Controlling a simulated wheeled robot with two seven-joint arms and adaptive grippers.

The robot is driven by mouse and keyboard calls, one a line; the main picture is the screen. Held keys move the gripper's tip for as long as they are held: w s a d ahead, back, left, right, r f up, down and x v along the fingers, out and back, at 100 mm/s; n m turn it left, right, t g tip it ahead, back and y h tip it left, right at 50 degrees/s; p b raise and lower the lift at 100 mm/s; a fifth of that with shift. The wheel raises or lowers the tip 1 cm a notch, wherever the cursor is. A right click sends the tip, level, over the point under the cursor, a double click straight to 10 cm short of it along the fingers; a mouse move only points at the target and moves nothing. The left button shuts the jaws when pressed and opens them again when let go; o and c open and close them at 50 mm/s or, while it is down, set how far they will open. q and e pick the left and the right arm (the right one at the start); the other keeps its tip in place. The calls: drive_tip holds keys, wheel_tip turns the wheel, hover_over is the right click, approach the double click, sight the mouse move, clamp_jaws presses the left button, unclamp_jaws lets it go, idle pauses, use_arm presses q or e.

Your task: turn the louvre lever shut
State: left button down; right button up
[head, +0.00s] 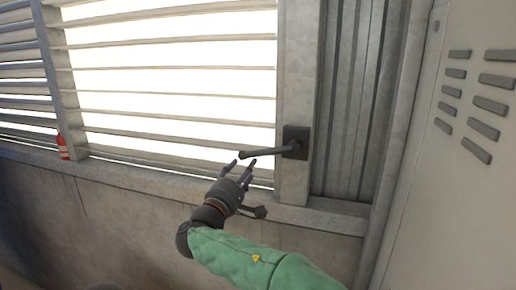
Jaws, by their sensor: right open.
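The louvre lever (267,152) is a dark bar on a black square plate (295,142), fixed to the grey post right of the louvres. It points left and slightly down from its pivot. The louvre slats (170,95) stand open, with bright light in the gaps between them. My right gripper (242,163) is open just below and left of the lever's free end. Its fingers point up and look close to the lever, but I cannot tell whether they touch it. My left gripper is not in view.
A red bottle-like object (62,147) stands on the concrete sill (125,180) at the left. A pale vented cabinet (455,170) stands on the right. Corrugated metal (350,110) fills the wall between post and cabinet. A concrete wall lies below the sill.

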sight(257, 153)
drive_tip(key=p+x, duration=0.2)
drive_tip(key=x, duration=0.7)
drive_tip(key=shift+w+p, duration=0.1)
drive_tip(key=shift+p, duration=0.3)
drive_tip(key=shift+w+d, duration=0.2)
drive_tip(key=shift+w, duration=0.25)
drive_tip(key=shift+s, duration=0.1)
clamp_jaws()
